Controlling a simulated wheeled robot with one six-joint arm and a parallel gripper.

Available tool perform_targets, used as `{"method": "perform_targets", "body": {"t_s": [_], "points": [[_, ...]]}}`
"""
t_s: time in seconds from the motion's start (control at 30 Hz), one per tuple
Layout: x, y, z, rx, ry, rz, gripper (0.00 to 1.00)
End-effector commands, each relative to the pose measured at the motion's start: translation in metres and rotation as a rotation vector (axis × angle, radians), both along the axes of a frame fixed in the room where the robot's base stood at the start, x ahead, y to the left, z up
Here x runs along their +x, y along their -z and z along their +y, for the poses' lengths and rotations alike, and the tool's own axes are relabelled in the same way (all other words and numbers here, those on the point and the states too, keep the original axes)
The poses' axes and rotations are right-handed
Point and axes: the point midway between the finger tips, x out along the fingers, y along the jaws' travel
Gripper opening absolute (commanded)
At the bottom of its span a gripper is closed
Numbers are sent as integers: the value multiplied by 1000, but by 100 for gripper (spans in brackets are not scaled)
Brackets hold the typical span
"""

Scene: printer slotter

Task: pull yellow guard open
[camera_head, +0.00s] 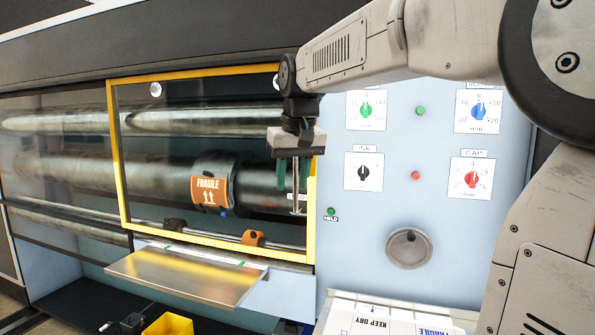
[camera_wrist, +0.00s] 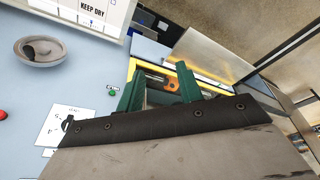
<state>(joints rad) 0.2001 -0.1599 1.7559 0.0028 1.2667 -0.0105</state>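The yellow guard (camera_head: 117,160) is a yellow-framed clear panel standing across the rollers on the left of the machine. A slim upright silver handle (camera_head: 299,197) is at its right edge. My gripper (camera_head: 292,180) points down at that edge, its teal fingers apart with the handle's upper part close to them. I cannot tell whether the handle lies between the fingers. In the wrist view, my gripper (camera_wrist: 160,85) shows a clear gap between its fingertips, and part of the yellow guard (camera_wrist: 212,78) lies beyond them. The handle cannot be made out there.
A pale blue control panel with dials, a green dial (camera_head: 366,109) and a grey knob (camera_head: 409,248), is right of the guard. A metal tray (camera_head: 185,277) juts out below it. A label-covered white box (camera_head: 385,315) and a yellow bin (camera_head: 168,324) are lower down.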

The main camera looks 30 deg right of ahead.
Motion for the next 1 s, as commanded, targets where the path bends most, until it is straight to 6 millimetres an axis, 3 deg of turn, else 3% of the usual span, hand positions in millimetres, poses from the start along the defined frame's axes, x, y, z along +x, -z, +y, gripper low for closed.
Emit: {"method": "perform_targets", "body": {"t_s": [0.03,0.1,0.2,0.3,0.57,1.0], "points": [[32,-9,-19,-3,24,-14,36],[67,-21,-43,-8,51,-37,36],[108,-33,-75,-15,86,-67,36],[136,-39,-99,-21,109,-89,36],[162,-36,-122,-28,130,-109,36],[185,22,-129,-28,129,-110,36]]}}
